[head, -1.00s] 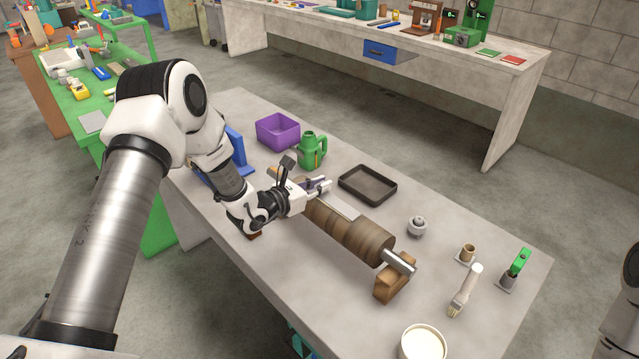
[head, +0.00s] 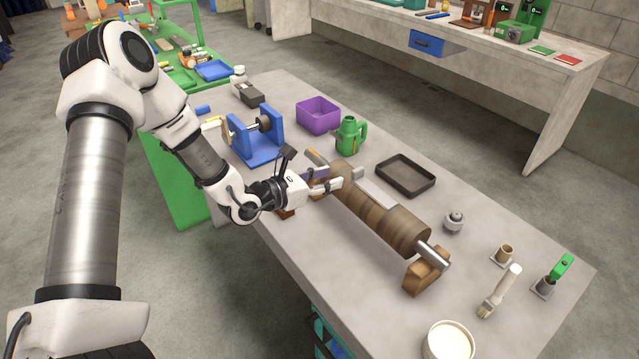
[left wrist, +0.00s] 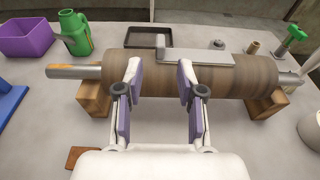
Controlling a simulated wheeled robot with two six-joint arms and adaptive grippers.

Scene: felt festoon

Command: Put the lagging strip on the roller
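The roller (head: 398,226) is a brown, banded cylinder with metal shaft ends, lying across wooden blocks. It also shows in the left wrist view (left wrist: 148,84). A flat grey strip (head: 375,186), which looks like the lagging strip, lies lengthwise along the roller's upper far side. It also shows in the left wrist view (left wrist: 198,57); whether its whole underside touches is hidden. My left gripper (head: 335,180) is at the roller's near side, toward its far-left end. In the left wrist view its fingers (left wrist: 158,80) are spread with nothing gripped between them. My right gripper is out of view.
A dark tray (head: 406,176) lies behind the roller. A green can (head: 350,136), purple bin (head: 318,115) and blue stand (head: 258,150) are at the left. A brush (head: 500,290), white tub (head: 449,342) and green-handled tool (head: 558,272) are at the right.

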